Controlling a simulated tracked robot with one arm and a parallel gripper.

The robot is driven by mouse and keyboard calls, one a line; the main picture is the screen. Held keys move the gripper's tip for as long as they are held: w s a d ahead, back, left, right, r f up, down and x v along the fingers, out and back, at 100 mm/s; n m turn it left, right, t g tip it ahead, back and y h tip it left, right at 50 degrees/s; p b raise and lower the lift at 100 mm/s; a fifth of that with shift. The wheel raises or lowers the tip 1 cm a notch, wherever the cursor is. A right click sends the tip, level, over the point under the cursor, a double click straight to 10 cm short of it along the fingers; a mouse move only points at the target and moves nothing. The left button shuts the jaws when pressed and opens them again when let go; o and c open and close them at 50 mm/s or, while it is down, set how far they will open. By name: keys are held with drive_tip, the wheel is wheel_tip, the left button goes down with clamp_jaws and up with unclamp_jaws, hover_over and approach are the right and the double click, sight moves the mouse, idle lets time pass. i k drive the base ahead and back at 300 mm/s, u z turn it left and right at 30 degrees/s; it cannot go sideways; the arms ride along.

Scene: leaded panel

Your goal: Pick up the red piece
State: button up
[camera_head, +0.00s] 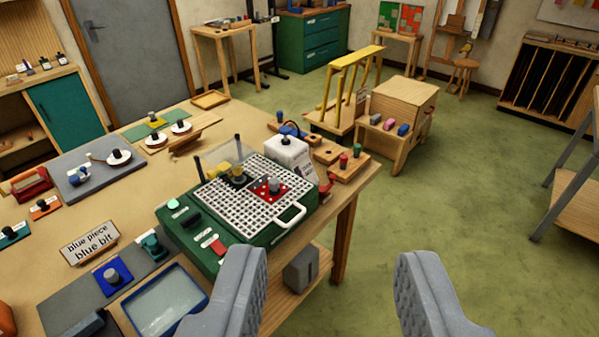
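The red piece (262,191) looks like a flat red square with a grey knob on top. It lies on the white grid (243,208) of a green machine, at the table's right edge. My gripper (333,265) is open, with its two grey fingers wide apart at the bottom of the view. Nothing is between the fingers except the view of the floor and the table edge. The fingers appear nearer to me than the red piece, which is up and to the left of the gap.
A yellow piece (236,172) with a dark knob stands beside the red piece. A white handle (291,218) sticks out at the grid's front. A blue piece (121,269) with a grey knob lies near a sign (90,242) and a blue-rimmed tray (203,298). Green floor (450,200) is open at right.

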sight(267, 188)
drive_tip(key=z, duration=0.2)
drive_tip(key=i, duration=1.55)
drive_tip(key=u, duration=0.2)
